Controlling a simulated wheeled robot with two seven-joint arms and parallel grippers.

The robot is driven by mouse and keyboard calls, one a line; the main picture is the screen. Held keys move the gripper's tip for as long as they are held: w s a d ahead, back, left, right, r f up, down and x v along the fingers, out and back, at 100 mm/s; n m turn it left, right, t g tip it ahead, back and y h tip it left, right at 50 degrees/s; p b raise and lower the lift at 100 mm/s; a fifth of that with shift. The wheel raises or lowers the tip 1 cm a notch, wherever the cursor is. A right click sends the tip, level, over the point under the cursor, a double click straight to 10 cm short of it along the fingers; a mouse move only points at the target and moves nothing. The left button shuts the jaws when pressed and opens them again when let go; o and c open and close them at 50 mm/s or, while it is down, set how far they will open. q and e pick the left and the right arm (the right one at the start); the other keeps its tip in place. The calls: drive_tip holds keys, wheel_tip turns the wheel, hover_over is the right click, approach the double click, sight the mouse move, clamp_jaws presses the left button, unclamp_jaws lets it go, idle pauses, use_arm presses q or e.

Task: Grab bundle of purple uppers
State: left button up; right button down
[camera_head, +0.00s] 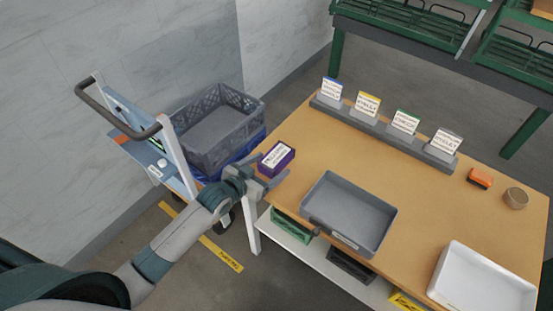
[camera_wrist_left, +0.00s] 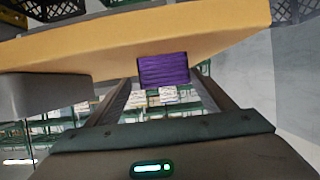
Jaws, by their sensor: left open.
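The bundle of purple uppers (camera_head: 277,158) is a small purple block with a white label on top. It lies at the left corner of the wooden table (camera_head: 320,150). My left gripper (camera_head: 271,171) is at that corner, right beside the bundle, with its jaws open. In the left wrist view the purple bundle (camera_wrist_left: 163,70) shows between the two spread fingers (camera_wrist_left: 162,92), at their far ends. I cannot tell whether the fingers touch it. My right gripper is not in view.
A grey tray (camera_head: 318,186) and a white tray (camera_head: 449,290) are on the table. A rack of label cards (camera_head: 384,126) stands along the back edge, with an orange item (camera_head: 481,178) to its right. A cart with a grey crate (camera_head: 208,158) stands at the left.

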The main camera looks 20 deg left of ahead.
sight(277, 158)
use_arm(q)
drive_tip(key=shift+w, duration=0.15)
drive_tip(key=shift+w+d+p, duration=0.1)
drive_tip(key=shift+w+p, duration=0.3)
drive_tip(key=shift+w, duration=0.25)
drive_tip(key=x, duration=0.2)
drive_tip(key=shift+w+f+p, duration=0.2)
drive_tip(key=shift+w+p, duration=0.15)
drive_tip(key=shift+w, duration=0.05)
drive_tip(key=shift+w+d+f, duration=0.1)
drive_tip(key=shift+w+f, duration=0.15)
drive_tip(key=shift+w, duration=0.2)
drive_tip(key=c, duration=1.4)
drive_tip(key=shift+r, duration=0.15)
